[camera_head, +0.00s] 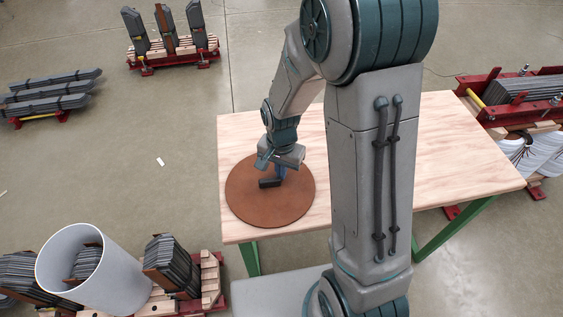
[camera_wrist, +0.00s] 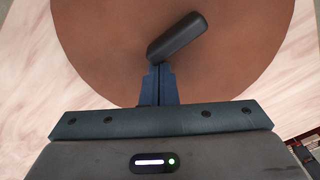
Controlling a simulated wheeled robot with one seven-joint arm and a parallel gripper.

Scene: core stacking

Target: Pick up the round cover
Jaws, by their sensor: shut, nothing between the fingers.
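The round cover (camera_head: 247,203) is a flat brown disc lying on the left end of the wooden table. A black bar-shaped handle (camera_head: 270,183) sits at its middle. In the wrist view the cover (camera_wrist: 110,60) fills most of the upper picture, and the handle (camera_wrist: 175,37) lies at a slant just ahead of my fingertips. My gripper (camera_wrist: 159,70) is shut and empty, its blue fingers together beside the near end of the handle. In the head view my gripper (camera_head: 281,172) is over the cover. I cannot tell whether the fingertips touch the handle or cover.
The wooden table (camera_head: 455,150) is bare to the right, with green legs. A white cylinder (camera_head: 120,275) and stacks of grey plates (camera_head: 172,265) stand on the floor at lower left. A red-framed core assembly (camera_head: 515,100) is beyond the table's right side.

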